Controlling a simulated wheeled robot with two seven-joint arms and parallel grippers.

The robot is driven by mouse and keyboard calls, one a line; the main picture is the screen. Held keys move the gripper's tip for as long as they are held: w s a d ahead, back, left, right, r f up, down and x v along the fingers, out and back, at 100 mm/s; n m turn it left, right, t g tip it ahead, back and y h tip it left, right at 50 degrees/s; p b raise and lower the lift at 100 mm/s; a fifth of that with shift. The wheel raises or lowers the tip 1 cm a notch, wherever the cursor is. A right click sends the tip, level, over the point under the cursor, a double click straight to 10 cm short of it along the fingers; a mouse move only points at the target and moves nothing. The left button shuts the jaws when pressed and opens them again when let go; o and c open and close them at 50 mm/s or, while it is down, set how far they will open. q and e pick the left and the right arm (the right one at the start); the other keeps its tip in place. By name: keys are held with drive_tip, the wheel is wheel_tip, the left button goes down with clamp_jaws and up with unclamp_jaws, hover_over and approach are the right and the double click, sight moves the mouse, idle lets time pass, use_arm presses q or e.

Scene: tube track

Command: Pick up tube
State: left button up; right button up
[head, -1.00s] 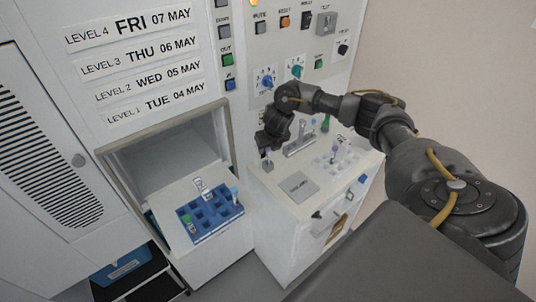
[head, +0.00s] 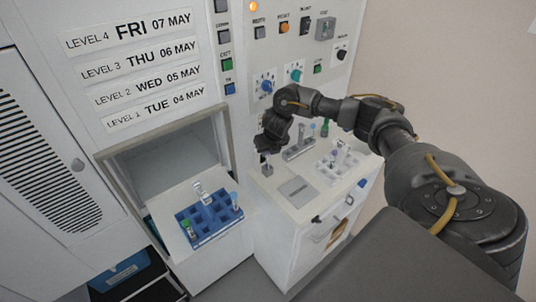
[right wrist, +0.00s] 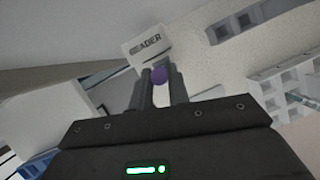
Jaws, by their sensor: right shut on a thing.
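My right gripper (head: 266,154) is over the back left of the white counter. In the right wrist view its two fingers (right wrist: 160,92) are shut on a tube with a round purple cap (right wrist: 160,75). The tube's body is hidden by the fingers, and I cannot tell whether its lower end touches anything. Other tubes stand in the white rack (head: 326,172) on the counter and in the blue rack (head: 193,214) at left. My left gripper is not in view.
A grey plate (head: 298,191) lies on the counter (head: 283,209). A metal stand (head: 298,152) is to the right of the gripper. A panel with knobs and buttons (head: 284,75) rises behind. The blue rack sits on a pulled-out shelf before an open bay (head: 172,160).

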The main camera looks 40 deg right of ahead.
drive_tip(key=shift+w+r+b, duration=0.1)
drive_tip(key=shift+r+b, duration=0.2)
drive_tip(key=s+a+r+p, duration=0.2)
drive_tip(key=s+a+r, duration=0.2)
drive_tip(key=s+r, duration=0.8)
drive_tip(key=shift+s+a, duration=0.15)
drive_tip(key=shift+s, duration=0.6)
drive_tip(key=shift+a+f, duration=0.1)
drive_tip(key=shift+f, duration=0.05)
